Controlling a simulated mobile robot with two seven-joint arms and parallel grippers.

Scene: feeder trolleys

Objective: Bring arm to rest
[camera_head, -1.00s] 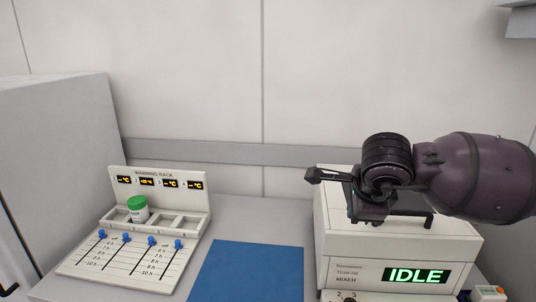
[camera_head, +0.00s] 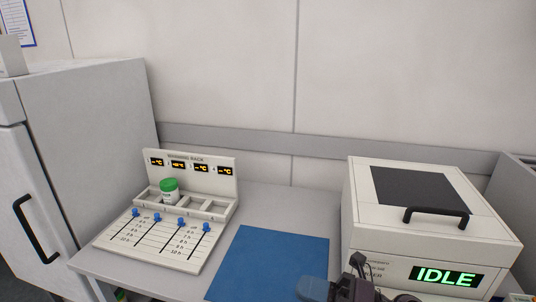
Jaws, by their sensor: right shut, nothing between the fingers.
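My right gripper (camera_head: 350,280) shows at the bottom edge of the head view, in front of the mixer and at the lower right corner of the blue mat. It is shut and empty, and its lower part is cut off by the frame. My left gripper is not in view.
A white mixer (camera_head: 365,215) with a closed lid, black handle and IDLE display stands at the right. A warming rack (camera_head: 190,165) holds a green-capped jar (camera_head: 169,189) at the left. A blue mat (camera_head: 270,262) lies bare between them. A grey cabinet (camera_head: 95,140) stands far left.

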